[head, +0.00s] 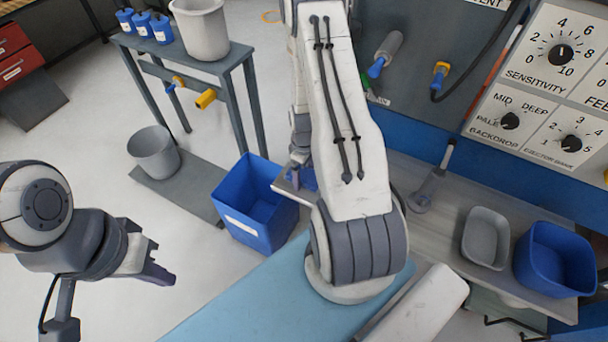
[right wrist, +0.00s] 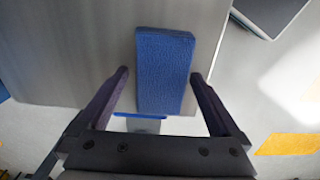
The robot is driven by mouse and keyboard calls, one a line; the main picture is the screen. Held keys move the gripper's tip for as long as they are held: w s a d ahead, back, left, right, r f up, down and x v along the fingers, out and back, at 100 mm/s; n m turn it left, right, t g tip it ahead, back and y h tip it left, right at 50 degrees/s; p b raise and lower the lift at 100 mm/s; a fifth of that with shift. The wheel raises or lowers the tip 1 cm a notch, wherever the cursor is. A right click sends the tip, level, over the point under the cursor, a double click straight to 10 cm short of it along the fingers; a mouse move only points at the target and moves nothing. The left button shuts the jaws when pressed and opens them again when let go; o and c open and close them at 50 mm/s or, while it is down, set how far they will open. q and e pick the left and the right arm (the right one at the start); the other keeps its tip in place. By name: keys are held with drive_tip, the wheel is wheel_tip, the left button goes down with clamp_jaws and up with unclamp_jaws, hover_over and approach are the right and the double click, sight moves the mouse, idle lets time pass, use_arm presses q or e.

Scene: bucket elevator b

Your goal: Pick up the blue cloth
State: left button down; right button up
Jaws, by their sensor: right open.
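The blue cloth (right wrist: 163,65), a folded, textured block, lies at the edge of a grey surface in the right wrist view. My right gripper (right wrist: 159,74) is open, with one finger on each side of the cloth and visible gaps between. In the head view my right arm hides most of that spot; a bit of blue (head: 304,179) shows at the shelf's left end, likely the cloth. My left gripper (head: 160,273) hangs over the floor at the left, away from the cloth; its finger gap is not clear.
A blue bin (head: 255,205) stands on the floor left of the shelf. A grey tray (head: 486,238) and a blue tub (head: 555,260) sit on the shelf's right part. A grey bucket (head: 153,153) and a side table (head: 180,55) are at the back left.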

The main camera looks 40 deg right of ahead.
sight(304, 173)
drive_tip(key=c, duration=1.2)
wheel_tip(304, 173, up, 10)
drive_tip(key=shift+r+b, duration=0.1)
drive_tip(key=shift+b, duration=0.65)
